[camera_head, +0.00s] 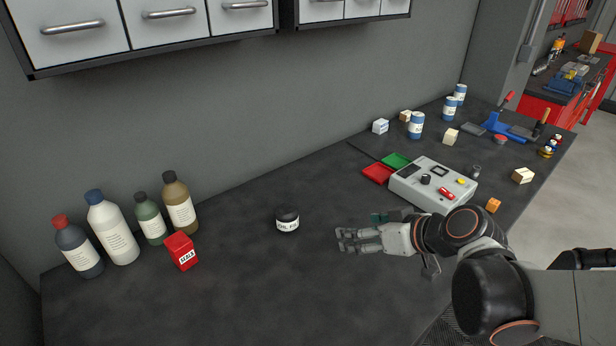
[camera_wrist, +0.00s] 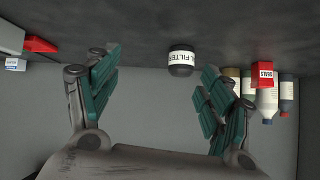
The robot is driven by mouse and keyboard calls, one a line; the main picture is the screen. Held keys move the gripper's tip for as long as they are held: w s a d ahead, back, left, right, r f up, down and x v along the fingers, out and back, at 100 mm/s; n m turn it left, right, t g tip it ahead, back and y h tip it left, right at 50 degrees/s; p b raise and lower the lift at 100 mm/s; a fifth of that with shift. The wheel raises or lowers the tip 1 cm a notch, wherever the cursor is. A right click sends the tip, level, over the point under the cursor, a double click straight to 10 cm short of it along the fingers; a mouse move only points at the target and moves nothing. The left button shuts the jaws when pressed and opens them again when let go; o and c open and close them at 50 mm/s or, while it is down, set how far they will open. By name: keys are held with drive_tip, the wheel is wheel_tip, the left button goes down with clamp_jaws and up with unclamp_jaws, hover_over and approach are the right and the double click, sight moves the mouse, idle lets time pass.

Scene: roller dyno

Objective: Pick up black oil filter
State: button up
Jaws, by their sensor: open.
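The black oil filter (camera_head: 287,219) stands upright on the dark worktop, a short black cylinder with a white label. My gripper (camera_head: 341,239) is to the right of the filter, apart from it, with its fingers pointing left toward it. In the wrist view the filter (camera_wrist: 181,61) shows beyond the fingertips, between the two green-padded fingers. The fingers of my gripper (camera_wrist: 160,72) are spread wide with nothing between the pads.
Several bottles (camera_head: 112,228) and a red box (camera_head: 181,251) stand at the left. A grey control box (camera_head: 433,184) with red (camera_head: 378,173) and green (camera_head: 396,161) trays lies behind my gripper. Wall cabinets (camera_head: 150,30) hang above. The worktop around the filter is clear.

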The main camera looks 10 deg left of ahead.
sight(293, 212)
drive_tip(key=w+a+n+y, duration=0.1)
drive_tip(key=a, duration=0.1)
drive_tip(key=w+a+f+n+y+p, duration=0.1)
drive_tip(key=a, duration=0.2)
drive_tip(key=w+a+n+y+p, duration=0.1)
drive_tip(key=a+n+y, duration=0.1)
drive_tip(key=shift+w+a+f, duration=0.15)
drive_tip(key=shift+a, duration=0.1)
drive_tip(key=b+x, duration=0.1)
drive_tip(key=x, duration=0.6)
drive_tip(key=shift+a+f+b, duration=0.1)
drive_tip(key=shift+a+b, duration=0.2)
drive_tip(key=shift+a+r+b+x, duration=0.15)
drive_tip(key=shift+b+x, duration=0.35)
drive_tip(key=shift+x, duration=1.05)
drive_tip(key=shift+a+r+b+x, duration=0.15)
drive_tip(key=shift+b+x, duration=0.35)
drive_tip(key=shift+x, duration=1.05)
drive_tip(key=shift+d+r, duration=0.1)
drive_tip(key=c, duration=1.3)
